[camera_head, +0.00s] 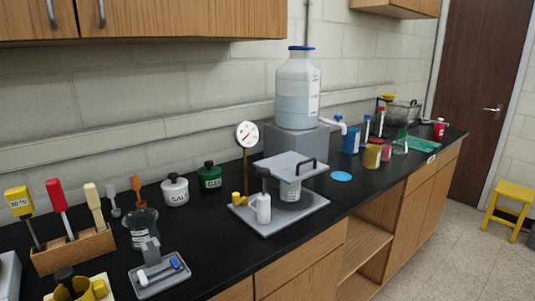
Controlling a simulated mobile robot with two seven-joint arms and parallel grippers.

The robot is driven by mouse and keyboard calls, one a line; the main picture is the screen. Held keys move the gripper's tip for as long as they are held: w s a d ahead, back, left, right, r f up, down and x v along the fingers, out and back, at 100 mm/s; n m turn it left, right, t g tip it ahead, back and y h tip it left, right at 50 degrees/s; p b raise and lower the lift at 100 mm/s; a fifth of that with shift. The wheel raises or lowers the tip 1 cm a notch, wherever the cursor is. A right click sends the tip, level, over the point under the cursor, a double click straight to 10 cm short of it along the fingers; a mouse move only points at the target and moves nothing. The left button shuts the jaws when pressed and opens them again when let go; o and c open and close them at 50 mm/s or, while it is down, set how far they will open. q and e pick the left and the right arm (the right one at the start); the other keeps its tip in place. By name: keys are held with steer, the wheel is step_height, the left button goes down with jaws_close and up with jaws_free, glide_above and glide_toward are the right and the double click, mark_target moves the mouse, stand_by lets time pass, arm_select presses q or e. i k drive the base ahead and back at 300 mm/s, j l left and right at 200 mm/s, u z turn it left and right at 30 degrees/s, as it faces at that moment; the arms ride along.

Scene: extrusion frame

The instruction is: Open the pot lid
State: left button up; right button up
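A small grey pot (291,190) with a label stands on a grey square base plate (254,228) in the middle of the counter. Two round jars with black knobbed lids stand behind to the left, a white one marked SAL (175,193) and a green one (209,179). Neither of my grippers is in view.
A large water jug (298,90) on a grey block is behind. A wooden tool rack (72,253) is at left. Cabinets (180,18) hang above; the counter's front edge is near.

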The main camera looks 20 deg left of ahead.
mark_target(290, 167)
steer(key=i+l+u, duration=0.1)
steer(key=u, duration=1)
steer(key=i+l+u, duration=0.1)
steer(key=l+u, duration=0.6)
steer(key=u, duration=0.2)
steer(key=l+u, duration=0.2)
steer(key=l, duration=0.25)
steer(key=k+l+u, duration=0.15)
steer(key=l, duration=0.3)
steer(key=i, duration=0.05)
